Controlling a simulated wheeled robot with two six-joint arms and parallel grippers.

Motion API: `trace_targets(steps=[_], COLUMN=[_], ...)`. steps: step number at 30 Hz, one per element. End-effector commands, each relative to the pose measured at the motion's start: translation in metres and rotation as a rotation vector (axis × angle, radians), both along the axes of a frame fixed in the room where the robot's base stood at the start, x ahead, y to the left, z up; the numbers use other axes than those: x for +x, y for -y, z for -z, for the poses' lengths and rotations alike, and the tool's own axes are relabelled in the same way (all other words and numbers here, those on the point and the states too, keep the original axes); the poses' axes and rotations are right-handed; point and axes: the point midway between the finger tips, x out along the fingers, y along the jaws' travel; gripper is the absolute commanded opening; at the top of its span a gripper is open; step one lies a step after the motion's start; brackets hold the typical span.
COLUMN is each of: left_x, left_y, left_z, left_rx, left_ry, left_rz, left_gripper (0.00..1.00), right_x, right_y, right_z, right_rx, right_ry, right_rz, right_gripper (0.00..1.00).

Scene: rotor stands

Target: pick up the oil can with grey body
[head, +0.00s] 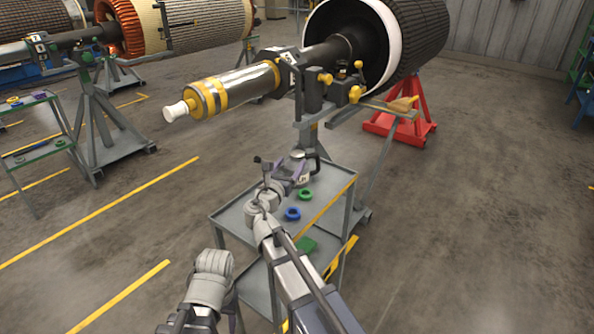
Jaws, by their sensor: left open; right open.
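My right gripper (290,170) is open above the far part of the cart's upper shelf. A small light grey thing (298,156) shows beside its jaws; I cannot tell whether it is the grey oil can or part of the gripper. No other grey-bodied oil can stands out clearly. My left gripper (186,320) is low at the bottom edge, partly cut off, left of the cart and away from the shelf.
The grey cart (232,219) carries a blue ring (292,214) and a green ring (305,194). A green item (306,245) lies lower. Behind the cart, a large rotor (410,40) rests on stands. A red stand (400,122) is at right. Floor right of the cart is clear.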

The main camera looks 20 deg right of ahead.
Motion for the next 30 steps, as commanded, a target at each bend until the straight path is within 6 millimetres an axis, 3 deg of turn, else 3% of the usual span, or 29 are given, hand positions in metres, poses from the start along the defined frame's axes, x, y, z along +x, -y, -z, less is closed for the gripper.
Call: trace_targets(steps=[9, 17, 30], left_x=[0.0, 0.0, 0.0], left_y=[0.0, 0.0, 0.0], left_z=[0.004, 0.004, 0.004], left_rx=[0.0, 0.0, 0.0], left_ry=[0.0, 0.0, 0.0], left_rz=[0.0, 0.0, 0.0], left_gripper=[0.5, 0.5, 0.5], right_x=[0.036, 0.039, 0.039], right_y=[0.025, 0.028, 0.028], right_z=[0.004, 0.004, 0.004], right_rx=[0.001, 0.001, 0.001], right_ry=[0.001, 0.001, 0.001], right_rz=[0.002, 0.0, 0.001], right_gripper=[0.72, 0.72, 0.25])
